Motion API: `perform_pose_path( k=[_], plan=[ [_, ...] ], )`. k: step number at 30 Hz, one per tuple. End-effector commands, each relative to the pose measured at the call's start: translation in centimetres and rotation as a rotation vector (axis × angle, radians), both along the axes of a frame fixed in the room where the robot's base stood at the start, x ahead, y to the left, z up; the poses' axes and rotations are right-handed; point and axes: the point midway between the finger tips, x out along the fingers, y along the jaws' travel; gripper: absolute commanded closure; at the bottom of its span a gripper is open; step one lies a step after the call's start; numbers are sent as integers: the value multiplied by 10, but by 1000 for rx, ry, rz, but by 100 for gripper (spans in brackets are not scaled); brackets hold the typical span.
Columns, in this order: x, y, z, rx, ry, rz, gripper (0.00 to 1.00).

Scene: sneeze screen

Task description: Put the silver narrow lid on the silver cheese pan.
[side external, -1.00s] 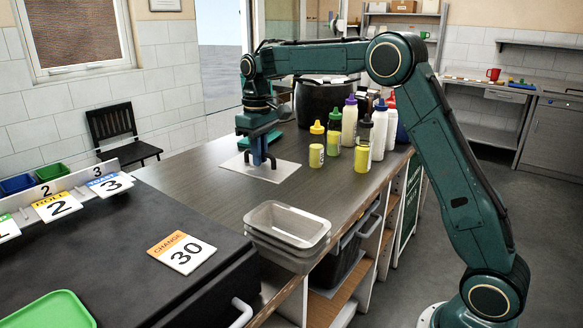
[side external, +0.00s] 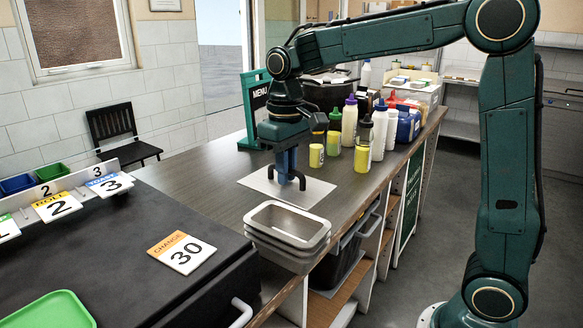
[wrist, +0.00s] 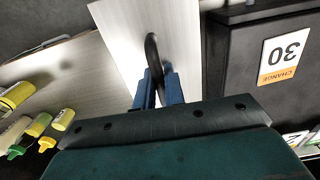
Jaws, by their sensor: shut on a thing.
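The silver narrow lid (side external: 315,190) is a flat pale rectangular plate with a black arched handle (side external: 301,181). My gripper (side external: 287,176) points down, and its blue fingers are shut on the handle. The wrist view shows the lid (wrist: 120,25) beyond the fingers (wrist: 158,92), with the handle between them. The silver cheese pan (side external: 288,224) is an open rectangular pan with a rim, at the top of a nested stack near the counter's front edge. The lid is behind the pan in the side view, apart from its opening. The pan cannot be made out in the wrist view.
Several bottles (side external: 349,122) and yellow jars stand right of and behind my gripper. A dark round pot (side external: 325,95) and a green menu stand (side external: 252,105) are farther back. A black box top with a "30" card (side external: 182,252) lies front left.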

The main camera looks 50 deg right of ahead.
Motion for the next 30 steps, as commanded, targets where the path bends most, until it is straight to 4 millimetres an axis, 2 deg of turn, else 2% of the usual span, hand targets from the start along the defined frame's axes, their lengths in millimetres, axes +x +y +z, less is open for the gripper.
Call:
perform_pose_path(
  k=[5, 20, 30],
  plan=[
    [-6, 6, -2, 0, -2, -1, 100],
    [-7, 6, -2, 7, 0, -2, 100],
    [-7, 6, -18, 6, 2, -2, 100]
  ],
)
